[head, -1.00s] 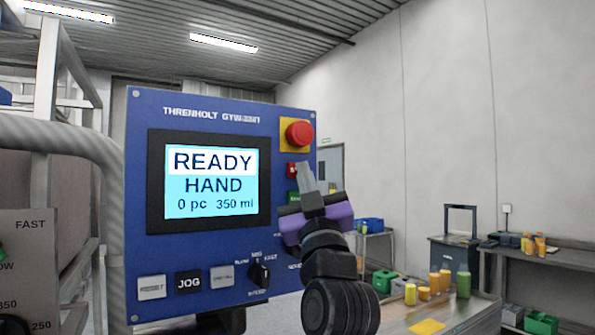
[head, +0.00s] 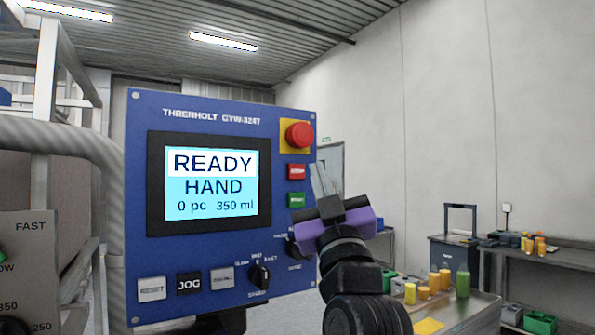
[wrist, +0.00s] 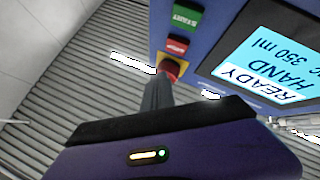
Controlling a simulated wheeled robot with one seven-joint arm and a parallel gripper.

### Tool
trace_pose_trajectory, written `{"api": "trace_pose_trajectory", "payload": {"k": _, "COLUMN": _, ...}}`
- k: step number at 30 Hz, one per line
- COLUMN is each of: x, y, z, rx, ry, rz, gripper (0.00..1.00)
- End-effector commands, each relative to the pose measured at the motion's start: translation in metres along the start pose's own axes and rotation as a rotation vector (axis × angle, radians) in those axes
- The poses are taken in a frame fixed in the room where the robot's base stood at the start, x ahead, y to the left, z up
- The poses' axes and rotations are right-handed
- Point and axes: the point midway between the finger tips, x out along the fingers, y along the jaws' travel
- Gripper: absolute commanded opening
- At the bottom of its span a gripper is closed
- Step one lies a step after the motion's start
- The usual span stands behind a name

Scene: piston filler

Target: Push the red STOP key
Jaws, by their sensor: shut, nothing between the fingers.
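The red STOP key (head: 296,171) is a small rectangle on the right side of the blue control panel (head: 215,300). It sits below the red mushroom button on its yellow plate and above the green START key (head: 296,200). My gripper (head: 318,167), purple with grey fingers, is shut and empty. Its fingertips are just right of the STOP key in the head view, apart from it as far as I can see. In the wrist view the STOP key (wrist: 177,45) shows between the green key and the mushroom button, beyond the fingers.
The red mushroom button (head: 299,134) is close above the STOP key. The screen (head: 210,185) reads READY, HAND, 0 pc, 350 ml. Below it are the RESET key (head: 151,289), the JOG key (head: 189,284) and a black knob (head: 260,277).

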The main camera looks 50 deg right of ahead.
Motion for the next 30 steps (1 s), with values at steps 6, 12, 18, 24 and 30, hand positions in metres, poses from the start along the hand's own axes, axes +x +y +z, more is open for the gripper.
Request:
{"api": "trace_pose_trajectory", "payload": {"k": 6, "x": -0.0110, "y": 0.0081, "z": -0.0085, "rx": -0.001, "ry": 0.000, "rz": 0.000, "gripper": 0.00}}
{"api": "trace_pose_trajectory", "payload": {"k": 12, "x": -0.0126, "y": 0.0089, "z": -0.0093, "rx": 0.000, "ry": 0.000, "rz": 0.000, "gripper": 0.00}}
{"api": "trace_pose_trajectory", "payload": {"k": 18, "x": -0.0125, "y": 0.0089, "z": -0.0093, "rx": 0.000, "ry": 0.000, "rz": 0.000, "gripper": 0.00}}
{"api": "trace_pose_trajectory", "payload": {"k": 24, "x": -0.0124, "y": 0.0089, "z": -0.0093, "rx": 0.000, "ry": 0.001, "rz": 0.000, "gripper": 0.00}}
{"api": "trace_pose_trajectory", "payload": {"k": 30, "x": -0.0123, "y": 0.0089, "z": -0.0093, "rx": 0.000, "ry": 0.001, "rz": 0.000, "gripper": 0.00}}
